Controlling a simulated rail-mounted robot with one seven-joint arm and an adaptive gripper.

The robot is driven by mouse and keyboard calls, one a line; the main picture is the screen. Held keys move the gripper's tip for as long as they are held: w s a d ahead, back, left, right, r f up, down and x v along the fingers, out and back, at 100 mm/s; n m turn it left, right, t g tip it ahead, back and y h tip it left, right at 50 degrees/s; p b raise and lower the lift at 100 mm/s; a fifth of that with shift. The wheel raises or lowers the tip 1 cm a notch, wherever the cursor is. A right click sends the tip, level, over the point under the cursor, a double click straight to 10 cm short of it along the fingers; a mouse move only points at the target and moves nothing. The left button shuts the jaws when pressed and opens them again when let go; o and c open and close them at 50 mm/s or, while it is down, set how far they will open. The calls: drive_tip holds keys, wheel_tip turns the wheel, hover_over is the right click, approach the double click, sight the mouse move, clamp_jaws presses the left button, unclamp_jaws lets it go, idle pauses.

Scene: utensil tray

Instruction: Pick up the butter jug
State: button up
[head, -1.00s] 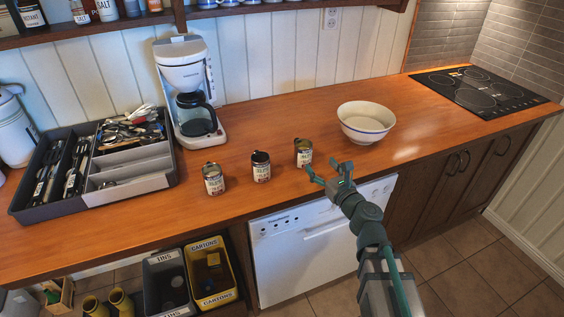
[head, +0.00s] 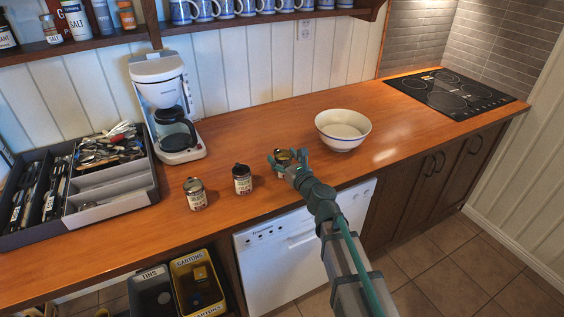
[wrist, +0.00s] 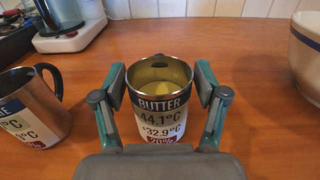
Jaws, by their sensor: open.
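The butter jug (wrist: 158,112) is a metal can-shaped jug labelled BUTTER, upright on the wooden counter, with pale yellow contents showing inside. In the head view the butter jug (head: 283,154) is the rightmost of three jugs and is partly hidden by my gripper (head: 287,161). In the wrist view my gripper (wrist: 160,88) is open, with one finger on each side of the jug near its upper part. A small gap seems to show on both sides. The jug's lower part is hidden behind the gripper body.
Two similar jugs (head: 242,179) (head: 196,194) stand to the left; the nearer one in the wrist view (wrist: 32,112) is close to the left finger. A white bowl (head: 342,130) stands to the right. The coffee maker (head: 166,110) and utensil tray (head: 110,187) are further left.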

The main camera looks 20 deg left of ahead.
drive_tip(key=shift+x, duration=0.8)
drive_tip(key=c, duration=1.3)
drive_tip(key=shift+s, duration=0.1)
drive_tip(key=shift+c, duration=0.2)
